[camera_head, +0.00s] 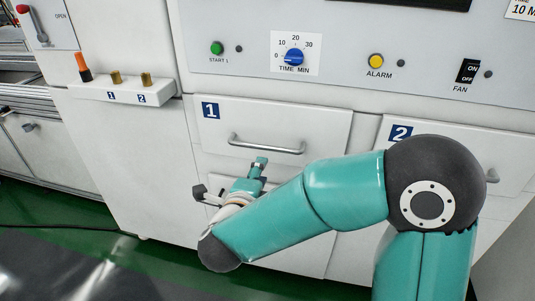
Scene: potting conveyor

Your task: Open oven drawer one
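Oven drawer one is the white front (222,145) with the blue label 1 (211,110) and a metal bar handle (268,145). The drawer looks shut, with its front flush in the oven face. My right gripper (231,177) is in front of the oven, just below and left of the handle. Its fingers look spread apart, with nothing seen between them. The upper fingertip appears close under the handle in the picture; I cannot tell whether it touches. My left gripper is not in view.
Drawer two, with its label (399,133), is at the right, partly behind my arm. The control panel above has a green start button (216,48), a blue timer knob (294,57) and a fan switch (468,71). A small white shelf (118,90) juts out at the left.

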